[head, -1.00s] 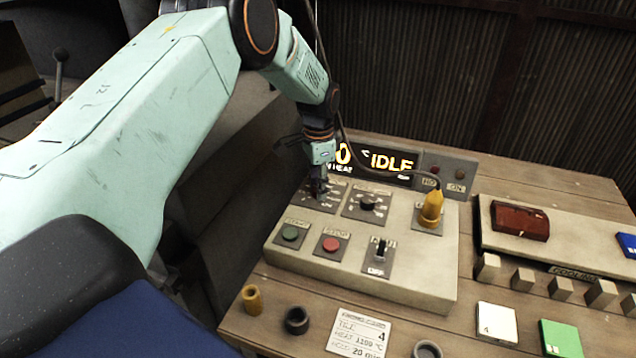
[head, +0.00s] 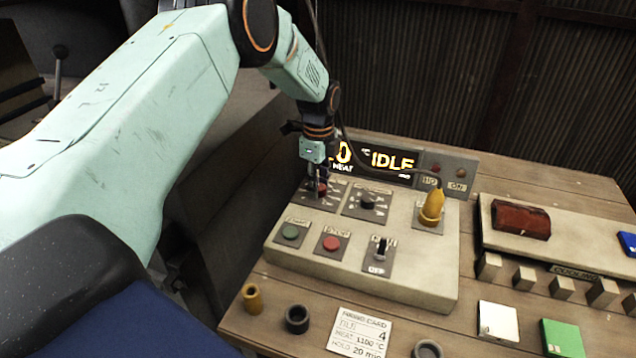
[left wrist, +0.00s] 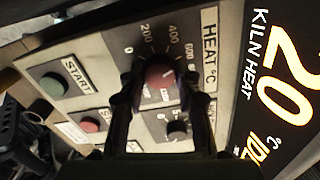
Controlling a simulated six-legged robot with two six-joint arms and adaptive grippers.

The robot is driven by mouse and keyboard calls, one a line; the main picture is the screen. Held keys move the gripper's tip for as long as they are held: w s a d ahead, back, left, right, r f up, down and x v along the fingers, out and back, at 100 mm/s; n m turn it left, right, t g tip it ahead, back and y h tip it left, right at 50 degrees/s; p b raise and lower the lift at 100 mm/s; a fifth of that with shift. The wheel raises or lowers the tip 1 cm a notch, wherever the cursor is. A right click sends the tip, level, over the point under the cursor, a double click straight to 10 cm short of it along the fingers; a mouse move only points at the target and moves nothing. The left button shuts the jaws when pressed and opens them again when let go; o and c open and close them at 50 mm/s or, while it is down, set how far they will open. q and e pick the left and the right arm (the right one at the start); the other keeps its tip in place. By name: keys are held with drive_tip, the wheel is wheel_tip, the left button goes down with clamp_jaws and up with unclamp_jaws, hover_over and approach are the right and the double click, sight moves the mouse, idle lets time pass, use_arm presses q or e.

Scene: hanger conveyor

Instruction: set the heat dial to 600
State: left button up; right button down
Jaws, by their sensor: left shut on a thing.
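The heat dial (left wrist: 160,76) is a dark red knob on a black plate labelled HEAT °C, with 200, 400 and 600 marked around it in the left wrist view. My left gripper (left wrist: 158,92) has one finger on each side of the knob and is shut on it. In the head view the gripper (head: 318,184) comes down from above onto the dial plate (head: 331,204) and hides most of the knob. I cannot tell where the pointer sits. The display (left wrist: 285,90) reads KILN HEAT 20 °C and IDLE. My right gripper is not in view.
A second dark dial (head: 368,202) sits just right of the heat dial. The green START button (head: 290,232), red button (head: 331,243), toggle switch (head: 381,250) and yellow plug with its cable (head: 432,207) share the panel. A firing card (head: 358,334) lies in front.

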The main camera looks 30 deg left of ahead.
sight(320, 186)
use_arm(q)
drive_tip(key=shift+w+r+m, duration=0.15)
drive_tip(key=shift+m, duration=0.85)
drive_tip(key=o, duration=1.2)
drive_tip(key=shift+d, duration=0.2)
drive_tip(key=shift+c, duration=0.2)
drive_tip(key=shift+a, duration=0.1)
wheel_tip(320, 186, up, 12)
